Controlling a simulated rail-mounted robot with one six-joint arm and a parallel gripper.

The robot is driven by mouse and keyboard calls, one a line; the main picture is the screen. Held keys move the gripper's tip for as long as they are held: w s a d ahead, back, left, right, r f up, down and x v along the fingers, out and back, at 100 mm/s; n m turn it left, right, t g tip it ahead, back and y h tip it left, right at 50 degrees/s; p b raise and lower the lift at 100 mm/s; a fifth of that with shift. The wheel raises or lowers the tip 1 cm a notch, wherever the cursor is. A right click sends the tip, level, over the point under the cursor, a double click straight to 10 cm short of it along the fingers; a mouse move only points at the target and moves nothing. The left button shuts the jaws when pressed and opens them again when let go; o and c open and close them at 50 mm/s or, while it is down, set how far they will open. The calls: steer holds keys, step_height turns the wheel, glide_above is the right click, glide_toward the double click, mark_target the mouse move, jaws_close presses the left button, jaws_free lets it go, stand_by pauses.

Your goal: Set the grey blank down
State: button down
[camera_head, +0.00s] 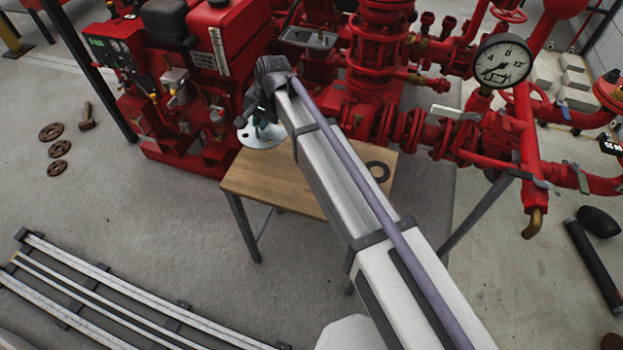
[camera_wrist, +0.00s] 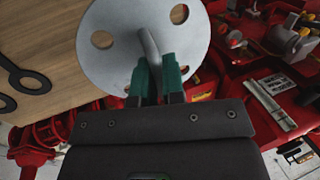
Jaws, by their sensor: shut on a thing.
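The grey blank (camera_wrist: 115,65) is a round light-grey disc with several bolt holes and a bent grey handle (camera_wrist: 149,48). My gripper (camera_wrist: 158,75) has green-tipped fingers and is shut on the handle in the wrist view. In the head view the blank (camera_head: 248,136) hangs at the far left corner of the wooden table (camera_head: 262,180), partly hidden by my gripper (camera_head: 262,122). It seems to overhang the table's edge. I cannot tell whether it touches the tabletop.
A dark ring gasket (camera_head: 377,171) lies at the table's right end; dark rings (camera_wrist: 30,82) also show in the wrist view. Red pump machinery (camera_head: 185,75) stands close behind the table.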

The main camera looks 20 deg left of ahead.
mark_target(264, 154)
step_height(264, 154, down, 10)
steer(key=b, duration=1)
steer(key=shift+f, duration=0.15)
steer(key=shift+r, duration=0.3)
steer(key=shift+f, duration=0.2)
steer(key=c, duration=1.2)
jaws_free()
steer(key=p+v, duration=1.2)
steer(key=shift+r, duration=0.35)
steer(key=shift+f, duration=0.2)
